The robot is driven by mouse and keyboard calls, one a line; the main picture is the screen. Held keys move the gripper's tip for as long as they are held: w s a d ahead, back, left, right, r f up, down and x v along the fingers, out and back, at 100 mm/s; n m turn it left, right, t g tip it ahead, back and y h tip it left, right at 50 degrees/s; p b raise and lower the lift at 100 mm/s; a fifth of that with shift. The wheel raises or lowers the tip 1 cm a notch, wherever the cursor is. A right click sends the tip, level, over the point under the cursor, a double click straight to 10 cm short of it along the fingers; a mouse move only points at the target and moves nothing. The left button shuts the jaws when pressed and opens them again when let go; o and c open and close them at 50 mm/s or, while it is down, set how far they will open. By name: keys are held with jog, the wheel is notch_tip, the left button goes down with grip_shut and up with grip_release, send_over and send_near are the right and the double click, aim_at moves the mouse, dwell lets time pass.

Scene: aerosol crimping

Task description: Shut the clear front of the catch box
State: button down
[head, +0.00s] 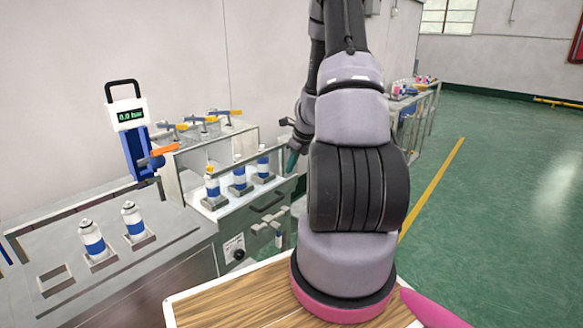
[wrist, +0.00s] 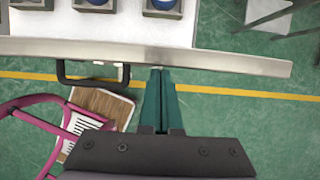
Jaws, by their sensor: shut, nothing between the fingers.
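The catch box (head: 184,172) stands left of my arm, with white-and-blue cans (head: 239,180) on a pale tray inside. A pale metal rail (head: 236,163) crosses in front of the cans, and a black handle (head: 268,203) is on the front below it. The clear panel is hard to make out, and I cannot tell its exact angle. In the wrist view the rail (wrist: 220,62) runs across, with the handle (wrist: 92,80) on its near side. My gripper (wrist: 158,72), with green fingers shut and empty, has its tips at the rail, right of the handle; contact is unclear.
A grey bench (head: 125,245) at the left holds two more cans (head: 92,240) in holders. A blue device with a display (head: 131,115) stands behind it. A wood-topped surface (head: 235,298) is in front. Green floor (head: 490,200) is open at the right.

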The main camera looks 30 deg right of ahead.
jog(key=w+a, duration=0.2)
jog(key=w, duration=0.3)
jog(key=w+a, duration=0.2)
jog(key=w, duration=0.4)
jog(key=w+a, duration=0.2)
jog(key=w, duration=0.4)
jog(key=shift+a, duration=0.15)
jog(key=shift+w+a, duration=0.25)
jog(key=shift+w, duration=0.5)
jog(key=shift+r, duration=0.15)
